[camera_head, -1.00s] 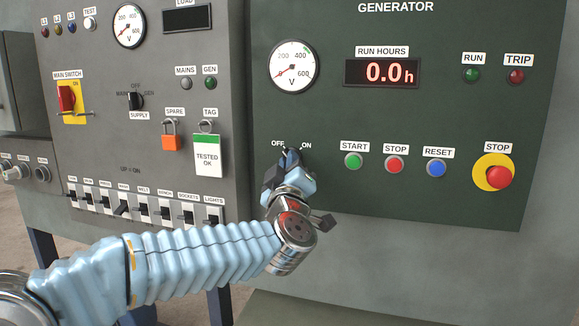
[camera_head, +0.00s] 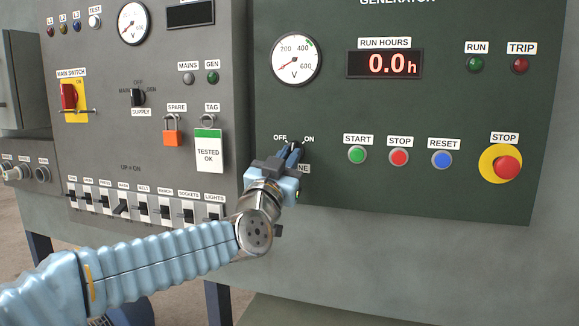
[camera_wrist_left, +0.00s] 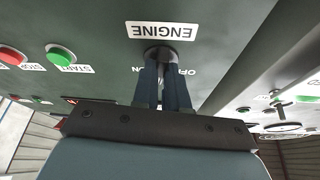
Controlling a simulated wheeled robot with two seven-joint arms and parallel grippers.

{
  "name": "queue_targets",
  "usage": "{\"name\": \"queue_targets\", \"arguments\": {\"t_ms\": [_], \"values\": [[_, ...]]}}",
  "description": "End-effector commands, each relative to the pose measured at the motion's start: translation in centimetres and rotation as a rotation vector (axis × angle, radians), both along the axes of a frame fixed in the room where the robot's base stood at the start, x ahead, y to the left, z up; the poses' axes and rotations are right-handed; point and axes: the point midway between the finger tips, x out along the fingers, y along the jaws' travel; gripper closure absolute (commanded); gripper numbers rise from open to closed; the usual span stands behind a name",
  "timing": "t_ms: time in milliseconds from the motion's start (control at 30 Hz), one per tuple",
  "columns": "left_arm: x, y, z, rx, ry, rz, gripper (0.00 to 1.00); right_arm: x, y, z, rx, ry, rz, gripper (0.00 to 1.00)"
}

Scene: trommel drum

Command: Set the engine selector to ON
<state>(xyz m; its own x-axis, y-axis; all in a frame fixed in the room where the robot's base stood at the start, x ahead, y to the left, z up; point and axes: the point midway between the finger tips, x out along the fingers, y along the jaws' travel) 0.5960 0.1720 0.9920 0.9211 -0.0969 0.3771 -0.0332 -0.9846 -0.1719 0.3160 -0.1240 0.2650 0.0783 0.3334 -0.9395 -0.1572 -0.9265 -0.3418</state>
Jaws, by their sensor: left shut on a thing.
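The engine selector is a small dark knob between the OFF and ON marks on the green generator panel; its top shows in the head view (camera_head: 295,145). The fingers lean up and right, toward the ON side. They hide most of the knob, so its exact setting cannot be read. My right gripper is not in view.
Right of the selector are the START button (camera_head: 357,155), the red STOP button (camera_head: 399,157) and the blue RESET button (camera_head: 441,159). The grey panel's toggle switches (camera_head: 146,207) lie left, close above my left arm. The RUN lamp (camera_head: 475,64) looks dark.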

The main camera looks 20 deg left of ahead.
Motion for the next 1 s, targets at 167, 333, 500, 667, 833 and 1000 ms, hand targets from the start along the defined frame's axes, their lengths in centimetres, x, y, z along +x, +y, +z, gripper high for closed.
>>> {"name": "queue_targets", "arguments": {"t_ms": [167,333,500,667,833,1000], "values": [[0.0,0.2,-0.3,0.167,-0.005,0.001,1.00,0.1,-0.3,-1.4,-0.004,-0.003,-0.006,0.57],[0.0,0.4,-0.3,0.317,-0.009,0.002,1.00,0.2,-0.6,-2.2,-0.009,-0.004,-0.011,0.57],[0.0,0.4,-0.1,0.444,-0.013,0.002,1.00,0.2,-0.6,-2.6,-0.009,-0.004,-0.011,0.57],[0.1,0.5,0.0,0.533,-0.015,0.002,1.00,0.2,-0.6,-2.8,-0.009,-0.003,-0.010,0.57],[0.1,0.5,0.1,0.593,-0.016,0.001,1.00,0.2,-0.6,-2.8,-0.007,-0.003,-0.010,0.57],[0.1,0.5,0.1,0.621,-0.019,-0.001,1.00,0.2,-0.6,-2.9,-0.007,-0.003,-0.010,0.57]]}}
